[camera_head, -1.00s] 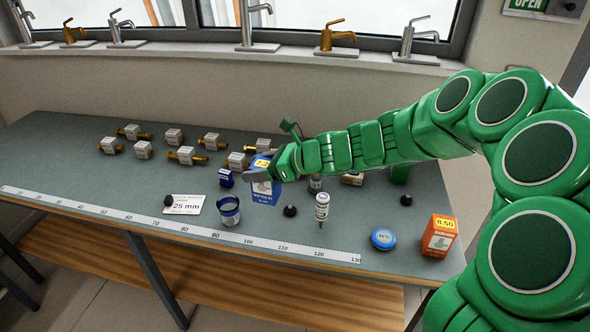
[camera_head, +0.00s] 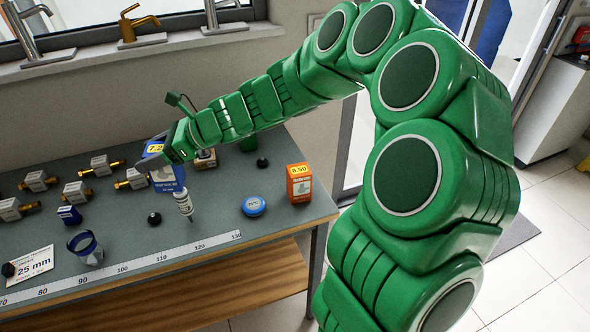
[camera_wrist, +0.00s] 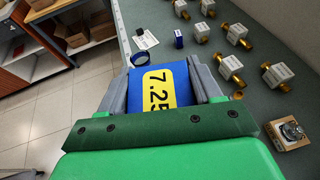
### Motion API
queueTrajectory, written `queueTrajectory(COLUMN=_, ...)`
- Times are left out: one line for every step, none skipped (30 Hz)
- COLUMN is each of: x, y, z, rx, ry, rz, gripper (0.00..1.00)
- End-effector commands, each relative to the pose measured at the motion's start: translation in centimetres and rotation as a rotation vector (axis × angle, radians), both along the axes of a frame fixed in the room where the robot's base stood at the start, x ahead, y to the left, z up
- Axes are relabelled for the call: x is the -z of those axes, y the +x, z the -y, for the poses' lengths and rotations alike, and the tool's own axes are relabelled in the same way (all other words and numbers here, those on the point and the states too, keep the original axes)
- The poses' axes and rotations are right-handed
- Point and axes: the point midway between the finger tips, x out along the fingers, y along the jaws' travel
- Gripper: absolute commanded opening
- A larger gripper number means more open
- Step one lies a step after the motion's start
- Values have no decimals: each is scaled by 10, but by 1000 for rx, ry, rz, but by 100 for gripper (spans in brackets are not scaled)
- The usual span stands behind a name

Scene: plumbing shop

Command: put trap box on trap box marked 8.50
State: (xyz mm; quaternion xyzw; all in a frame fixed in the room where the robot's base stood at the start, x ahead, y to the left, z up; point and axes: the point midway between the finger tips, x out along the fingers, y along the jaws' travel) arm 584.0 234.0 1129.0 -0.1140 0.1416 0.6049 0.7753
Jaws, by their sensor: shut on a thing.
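The trap box (camera_head: 167,180) is blue with a yellow label on top. The wrist view shows its label (camera_wrist: 159,88) reading 7.25. My gripper (camera_head: 163,153) is shut on it, with a grey finger on each side of its top end in the wrist view. In the head view the box hangs behind a white bottle, near a black cap; its height over the bench is hard to tell. The trap box marked 8.50 (camera_head: 300,187) is orange with a yellow price label. It stands upright near the bench's right end, right of my gripper, its top uncovered.
A blue round tin (camera_head: 254,206) lies left of the orange box. The white bottle (camera_head: 184,205) and black cap (camera_head: 154,219) stand near the held box. A small box (camera_head: 205,159) and another cap (camera_head: 262,162) lie behind. Brass-ended fittings (camera_head: 101,165) fill the left.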

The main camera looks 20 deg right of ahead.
Motion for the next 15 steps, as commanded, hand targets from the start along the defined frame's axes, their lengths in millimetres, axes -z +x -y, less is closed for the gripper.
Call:
queueTrajectory(x=-4, y=1, z=12, rx=17, ry=1, rz=3, gripper=26)
queueTrajectory(x=-6, y=0, z=18, rx=25, ry=2, rz=4, gripper=26)
queueTrajectory(x=-9, y=0, z=26, rx=36, ry=3, rz=5, gripper=26)
queueTrajectory(x=-11, y=0, z=32, rx=43, ry=4, rz=6, gripper=26)
queueTrajectory(x=-12, y=-1, z=38, rx=51, ry=4, rz=6, gripper=26)
queueTrajectory(x=-15, y=-1, z=46, rx=60, ry=5, rz=6, gripper=26)
queueTrajectory(x=-16, y=-2, z=52, rx=68, ry=6, rz=7, gripper=26)
queueTrajectory(x=-18, y=-3, z=58, rx=76, ry=6, rz=7, gripper=26)
queueTrajectory(x=-19, y=-4, z=66, rx=85, ry=6, rz=8, gripper=26)
queueTrajectory(x=-21, y=-5, z=72, rx=93, ry=7, rz=8, gripper=26)
queueTrajectory(x=-22, y=-6, z=77, rx=101, ry=7, rz=9, gripper=26)
queueTrajectory(x=-24, y=-7, z=85, rx=111, ry=7, rz=8, gripper=26)
queueTrajectory(x=-25, y=-8, z=90, rx=120, ry=8, rz=8, gripper=26)
queueTrajectory(x=-27, y=-9, z=96, rx=128, ry=8, rz=8, gripper=26)
queueTrajectory(x=-29, y=-11, z=103, rx=139, ry=8, rz=9, gripper=26)
